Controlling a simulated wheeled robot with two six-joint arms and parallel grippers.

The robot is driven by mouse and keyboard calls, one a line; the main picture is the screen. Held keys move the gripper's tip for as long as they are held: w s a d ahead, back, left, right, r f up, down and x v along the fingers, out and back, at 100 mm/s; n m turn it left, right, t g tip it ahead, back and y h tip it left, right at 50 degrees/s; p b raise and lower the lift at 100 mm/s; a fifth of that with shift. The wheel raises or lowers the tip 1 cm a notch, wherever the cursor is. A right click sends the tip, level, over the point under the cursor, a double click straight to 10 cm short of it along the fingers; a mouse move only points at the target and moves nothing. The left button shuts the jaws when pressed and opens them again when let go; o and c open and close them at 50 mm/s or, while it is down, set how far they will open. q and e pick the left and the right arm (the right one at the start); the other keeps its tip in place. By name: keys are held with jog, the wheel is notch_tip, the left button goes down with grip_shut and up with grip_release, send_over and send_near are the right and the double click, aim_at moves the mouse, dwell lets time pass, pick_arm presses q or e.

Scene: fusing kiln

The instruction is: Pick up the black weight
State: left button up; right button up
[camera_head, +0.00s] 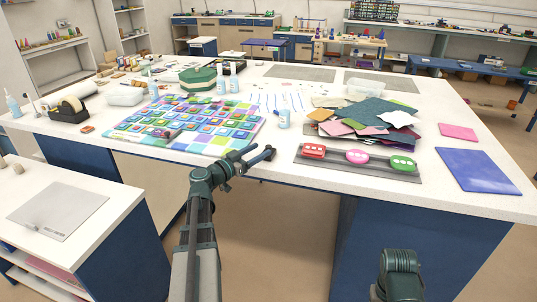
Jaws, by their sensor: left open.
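I cannot pick out a black weight for certain in the head view. The black thing that shows most clearly is a tape dispenser (70,109) with a pale roll, at the left end of the white worktable (300,180). My left gripper (262,154) is open and empty at the table's front edge, just below the colourful patchwork. It is far to the right of the dispenser. My right gripper is out of the picture; only a part of my right arm shows at the bottom right.
A patchwork of coloured squares (190,122) covers the left middle. A grey strip (358,163) bears red, pink and green pieces. A lower white table (75,215) stands at left.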

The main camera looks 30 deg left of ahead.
aim_at(269, 146)
pick_arm(q)
jog(key=shift+w+d, duration=0.1)
jog(key=shift+w, duration=0.15)
jog(key=x, duration=0.5)
jog(key=shift+w+f+b, duration=0.1)
jog(key=shift+f+b, duration=0.25)
jog(key=shift+c, duration=0.2)
grip_shut()
dwell(0.9)
